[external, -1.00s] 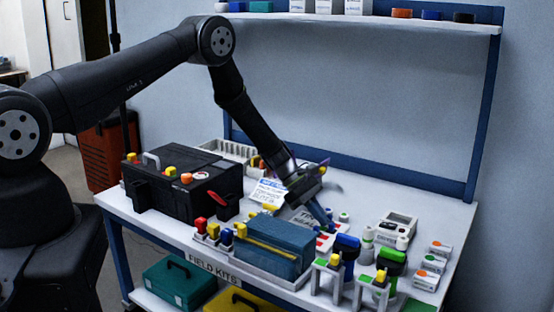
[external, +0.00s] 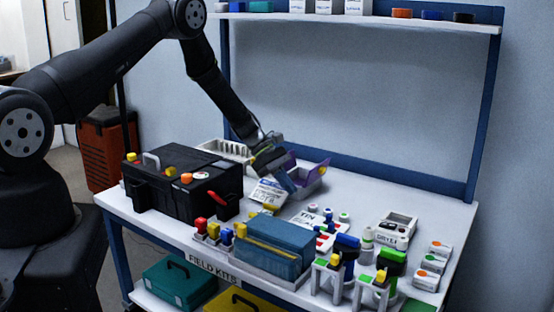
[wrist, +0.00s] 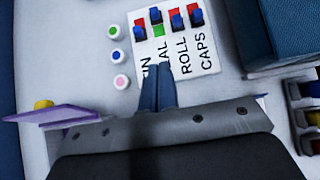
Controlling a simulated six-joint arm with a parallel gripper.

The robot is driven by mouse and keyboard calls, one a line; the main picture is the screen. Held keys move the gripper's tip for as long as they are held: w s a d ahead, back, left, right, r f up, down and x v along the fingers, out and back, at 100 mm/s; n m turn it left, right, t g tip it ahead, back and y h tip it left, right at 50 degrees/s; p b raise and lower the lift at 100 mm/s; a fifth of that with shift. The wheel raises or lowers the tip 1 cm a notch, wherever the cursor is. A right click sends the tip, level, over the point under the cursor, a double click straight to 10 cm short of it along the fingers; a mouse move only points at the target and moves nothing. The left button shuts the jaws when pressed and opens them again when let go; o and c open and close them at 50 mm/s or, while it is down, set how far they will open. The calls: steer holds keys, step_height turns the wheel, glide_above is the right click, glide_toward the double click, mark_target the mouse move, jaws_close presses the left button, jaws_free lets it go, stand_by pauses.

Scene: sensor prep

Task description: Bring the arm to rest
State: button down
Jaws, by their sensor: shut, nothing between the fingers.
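My gripper (external: 289,187) is raised above the back middle of the bench, beside a purple open box (external: 310,175). In the wrist view its two blue fingers (wrist: 157,84) are together with nothing between them. They point toward a white labelled board (wrist: 184,57) with coloured squares and small blue pieces on it, and partly cover its lettering. The board (external: 323,241) lies forward and right of the gripper in the external view. I cannot tell the exact height of the fingertips.
A black case (external: 183,183) stands at the left of the bench. A blue box (external: 275,243) is at the front middle. Stands with blue and green tops (external: 391,257) and a white meter (external: 399,226) are at the right. A shelf (external: 365,21) runs above the back.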

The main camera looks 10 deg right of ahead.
mark_target(306, 223)
steer(key=shift+w+a+r, duration=0.2)
steer(key=shift+r, duration=0.05)
steer(key=x, duration=0.9)
steer(key=shift+s+d+f, duration=0.25)
steer(key=shift+w+a+f, duration=0.1)
steer(key=shift+w+f, duration=0.1)
steer(key=shift+w+a+r, duration=0.1)
steer(key=shift+w+a, duration=0.7)
steer(key=shift+a, duration=0.05)
steer(key=shift+v, duration=0.75)
steer(key=shift+a, duration=0.1)
